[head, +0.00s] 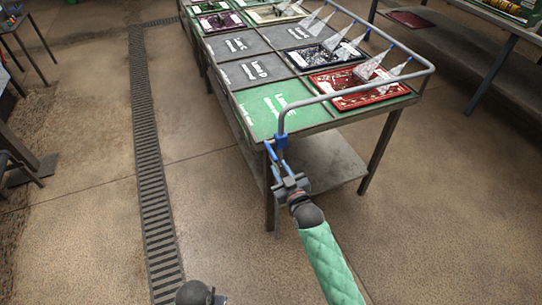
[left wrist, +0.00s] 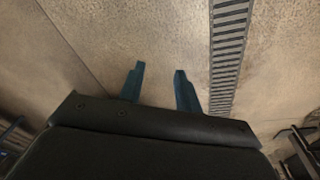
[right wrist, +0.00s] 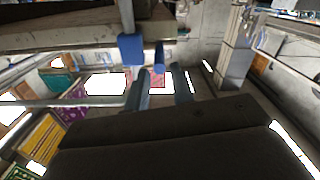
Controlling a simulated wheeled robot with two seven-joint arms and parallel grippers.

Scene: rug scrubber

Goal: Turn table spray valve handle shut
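The spray valve (head: 281,142) is a blue fitting at the lower end of the grey pipe, at the table's near corner. In the right wrist view the blue valve body (right wrist: 131,48) is upper left, with a small blue handle (right wrist: 159,57) beside it. My right gripper (head: 277,160) is open just below the valve. In the right wrist view its fingertips (right wrist: 160,69) lie either side of the handle's lower end; I cannot tell whether they touch it. My left gripper (left wrist: 159,68) is open and empty over bare floor.
The table (head: 318,124) carries coloured and dark panels, with the grey spray pipe (head: 345,93) running along its edge and several spray cones above. A floor drain grate (head: 150,160) runs along the left. Another bench stands upper right. Floor around the near corner is clear.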

